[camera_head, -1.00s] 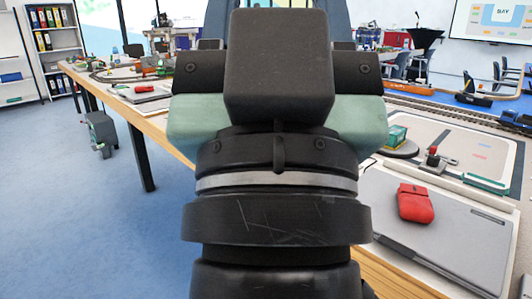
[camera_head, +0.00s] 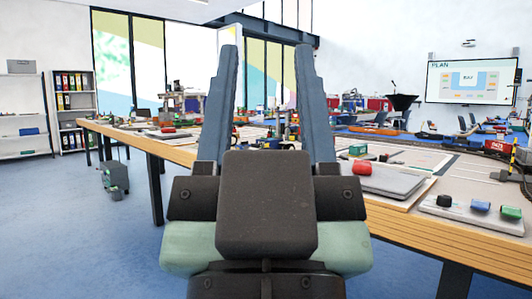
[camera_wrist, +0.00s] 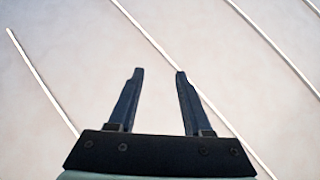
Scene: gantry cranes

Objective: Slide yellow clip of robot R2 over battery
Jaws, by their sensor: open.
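My gripper (camera_head: 268,50) is raised in the middle of the head view, with its two dark blue-grey fingers pointing up and spread apart. It is open and empty. The wrist view shows the same gripper (camera_wrist: 160,73) with nothing between its fingers, facing a pale surface crossed by thin white lines. I cannot pick out robot R2, its yellow clip or the battery in either view. My gripper and arm hide part of the table's middle.
A long wooden-edged table (camera_head: 408,223) runs across the view with models on it. A grey-green machine (camera_head: 115,177) stands on the blue floor, which is open at left.

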